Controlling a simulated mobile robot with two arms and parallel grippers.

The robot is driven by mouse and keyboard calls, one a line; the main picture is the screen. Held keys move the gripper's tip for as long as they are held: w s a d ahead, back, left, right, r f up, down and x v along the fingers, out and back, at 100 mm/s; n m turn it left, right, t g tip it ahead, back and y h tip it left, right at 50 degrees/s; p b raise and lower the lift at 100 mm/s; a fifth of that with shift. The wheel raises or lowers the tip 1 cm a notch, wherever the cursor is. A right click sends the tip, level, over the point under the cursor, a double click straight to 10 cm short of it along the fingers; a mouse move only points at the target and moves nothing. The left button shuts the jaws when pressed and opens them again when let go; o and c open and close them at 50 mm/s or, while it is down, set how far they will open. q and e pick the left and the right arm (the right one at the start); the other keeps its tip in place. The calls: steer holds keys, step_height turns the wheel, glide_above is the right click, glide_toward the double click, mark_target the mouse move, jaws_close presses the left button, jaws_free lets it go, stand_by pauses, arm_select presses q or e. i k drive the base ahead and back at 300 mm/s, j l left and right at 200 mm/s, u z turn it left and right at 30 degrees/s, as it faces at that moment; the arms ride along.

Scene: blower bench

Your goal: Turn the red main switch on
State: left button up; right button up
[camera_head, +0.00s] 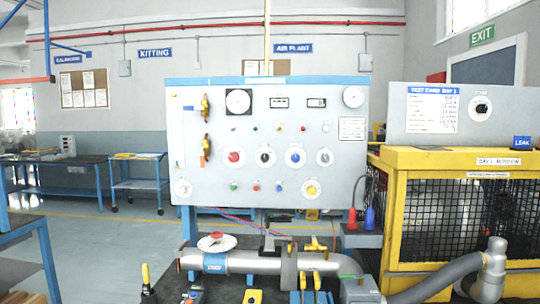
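The grey control panel (330,165) with a blue top edge stands upright in the middle of the head view. A red round knob (234,157) sits on a pale disc at the left of the panel's row of large knobs; it is the largest red control I see. Its label and exact setting are too small to read. Smaller red buttons (256,187) also show on the panel. I see neither gripper in this view, and nothing touches the red knob.
A black knob (265,157) and a blue knob (295,157) sit right of the red one. Orange-handled valves (205,105) are at the panel's left. A grey pipe (265,264) runs below. A yellow caged machine (455,205) stands at right. The space before the panel's face looks clear.

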mark_target(234, 157)
steer(key=i+l+u, duration=0.2)
steer(key=i, duration=0.35)
steer(key=i+u, duration=0.25)
steer(key=i, duration=0.3)
